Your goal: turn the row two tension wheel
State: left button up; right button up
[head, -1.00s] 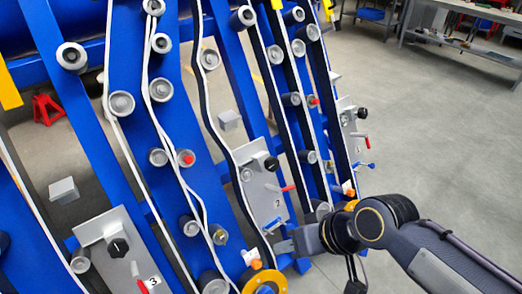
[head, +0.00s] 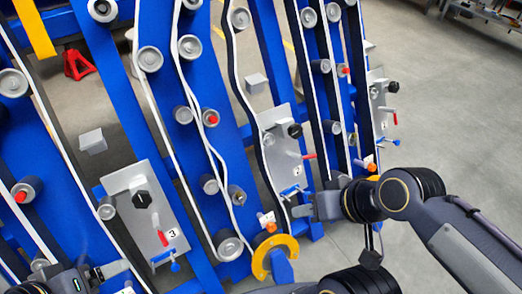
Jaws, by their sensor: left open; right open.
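The plate marked 2 (head: 281,145) carries a black knob (head: 295,131), a red lever (head: 309,156) and a blue handle (head: 290,190). A yellow wheel (head: 262,257), seen as a partial ring, sits below and left of this plate, under an orange tag (head: 266,219) whose print I cannot read. It appears to be the row two wheel. My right gripper (head: 301,211) is open, just below plate 2 and up and right of the wheel; I see no contact. My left gripper (head: 115,277) is open at lower left, below the plate marked 3.
The plate marked 3 (head: 147,208) has its own knob, red lever and blue handle. Rollers and white belts run along the blue frames. Another orange tag (head: 369,163) is further right. A red stand (head: 78,64) is behind. Open floor (head: 465,120) lies right.

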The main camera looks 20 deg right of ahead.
aim_at(295, 130)
jog(key=k+l+u, duration=0.1)
jog(key=l+u, duration=0.2)
jog(key=k+l+u, duration=0.15)
jog(key=l+u, duration=0.2)
jog(key=l, duration=0.15)
jog(key=k+l+u, duration=0.3)
jog(key=i+l, duration=0.05)
jog(key=i, duration=0.05)
